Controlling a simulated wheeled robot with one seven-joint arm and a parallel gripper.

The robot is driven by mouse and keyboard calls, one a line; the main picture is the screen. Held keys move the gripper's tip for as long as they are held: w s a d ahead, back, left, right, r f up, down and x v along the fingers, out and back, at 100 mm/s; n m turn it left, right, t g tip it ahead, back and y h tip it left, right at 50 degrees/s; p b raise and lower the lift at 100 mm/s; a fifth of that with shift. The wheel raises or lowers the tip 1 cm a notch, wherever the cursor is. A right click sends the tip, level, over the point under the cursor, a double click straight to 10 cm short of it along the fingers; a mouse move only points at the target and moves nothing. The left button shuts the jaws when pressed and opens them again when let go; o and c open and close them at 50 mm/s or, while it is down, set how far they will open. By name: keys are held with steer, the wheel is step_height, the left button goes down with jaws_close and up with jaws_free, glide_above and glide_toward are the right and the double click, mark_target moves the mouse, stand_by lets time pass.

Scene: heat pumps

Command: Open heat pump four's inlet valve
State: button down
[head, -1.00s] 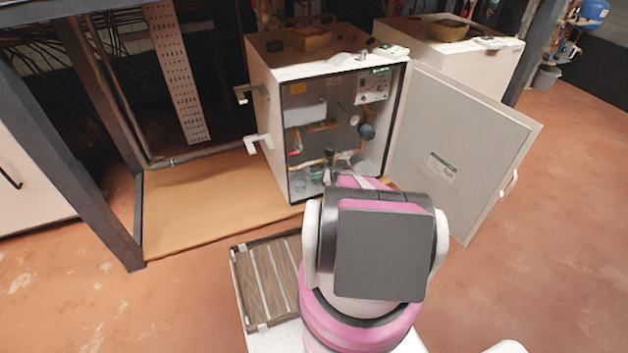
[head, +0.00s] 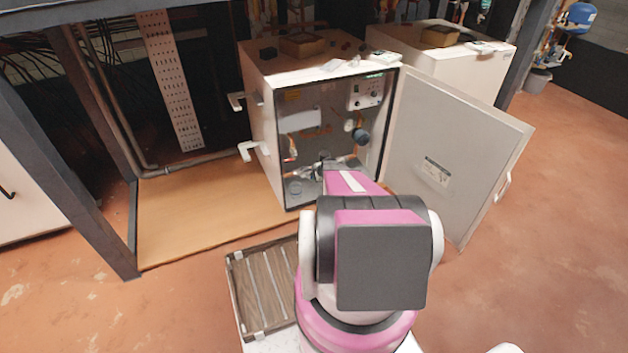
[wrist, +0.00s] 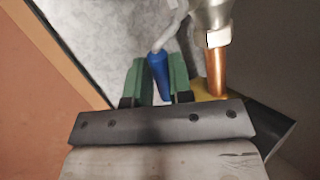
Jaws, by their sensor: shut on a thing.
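The open heat pump cabinet (head: 268,120) stands in the middle of the head view. My gripper (wrist: 160,82) reaches into its lower part, and my own arm hides most of it in the head view. In the wrist view a blue valve handle (wrist: 160,78) lies between my two green fingers, which are shut on it. A grey-white pipe or fitting joins the handle's far end. No number on the cabinet is readable, and I cannot tell how far the valve is turned.
The cabinet door (head: 450,150) is swung wide open to the right. A copper pipe (wrist: 216,72) runs close to my right finger in the wrist view. A second white cabinet (head: 450,65) stands behind. A slatted tray (head: 231,285) is at my left front.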

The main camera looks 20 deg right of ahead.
steer(key=shift+a+r+n+h, duration=0.1)
steer(key=shift+r+n+h, duration=0.5)
steer(key=shift+h, duration=0.7)
steer(key=shift+r, duration=0.15)
steer(key=c, duration=1)
jaws_free()
steer(key=shift+c, duration=0.2)
steer(key=v, duration=1)
steer(key=shift+s+a+r, duration=0.15)
steer(key=shift+s+r, duration=0.05)
steer(key=shift+r, duration=0.1)
